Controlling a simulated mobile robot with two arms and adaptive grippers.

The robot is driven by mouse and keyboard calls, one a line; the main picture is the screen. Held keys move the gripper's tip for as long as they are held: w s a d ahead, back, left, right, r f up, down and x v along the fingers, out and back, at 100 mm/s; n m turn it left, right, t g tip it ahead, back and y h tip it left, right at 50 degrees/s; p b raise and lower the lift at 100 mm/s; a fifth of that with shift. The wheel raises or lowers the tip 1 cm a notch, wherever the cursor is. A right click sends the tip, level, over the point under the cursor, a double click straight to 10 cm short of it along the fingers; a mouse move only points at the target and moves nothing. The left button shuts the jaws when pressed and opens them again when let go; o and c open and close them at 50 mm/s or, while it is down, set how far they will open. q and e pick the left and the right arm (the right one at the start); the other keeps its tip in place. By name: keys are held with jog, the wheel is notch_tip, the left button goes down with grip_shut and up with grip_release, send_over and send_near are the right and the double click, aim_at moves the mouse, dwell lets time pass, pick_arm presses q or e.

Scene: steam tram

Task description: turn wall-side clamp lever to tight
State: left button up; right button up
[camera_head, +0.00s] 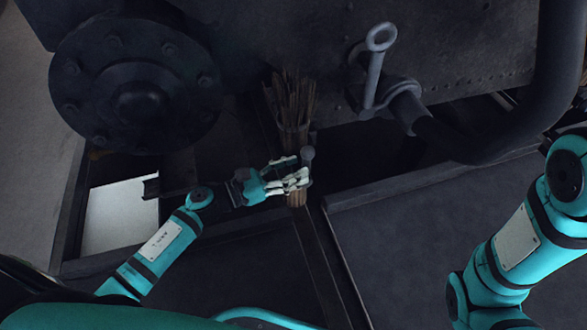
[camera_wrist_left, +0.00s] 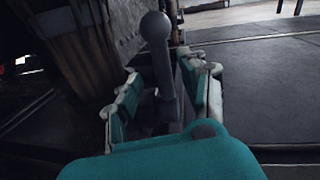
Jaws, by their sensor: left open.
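A grey lever with a ball end (camera_head: 308,153) stands beside the bundle of sticks in the head view; it appears to be the clamp lever. My left gripper (camera_head: 297,171) is open at it. In the left wrist view the lever (camera_wrist_left: 158,55) rises between the two spread fingers of my left gripper (camera_wrist_left: 168,85), its ball above the fingertips. Gaps show beside the lever, and I cannot tell whether either finger touches it. The lever's lower end is hidden. My right gripper is out of view; only my right arm shows.
A bundle of sticks (camera_head: 290,105) stands just behind the lever. A large dark round flange (camera_head: 135,90) is at upper left. A ring-ended handle (camera_head: 374,75) and a thick curved pipe (camera_head: 480,145) are at upper right. The dark floor at lower right (camera_head: 400,225) is clear.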

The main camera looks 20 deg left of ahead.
pick_arm(q)
jog(key=shift+s, duration=0.2)
jog(key=shift+c, duration=1.1)
jog(key=c, duration=0.5)
grip_shut()
jog(key=shift+w+a, duration=0.15)
jog(key=shift+w, duration=0.05)
jog(key=shift+a, duration=0.1)
jog(key=shift+c, duration=0.6)
grip_release()
jog(key=o, duration=0.8)
jog(key=shift+o, duration=0.2)
jog(key=v, duration=1.2)
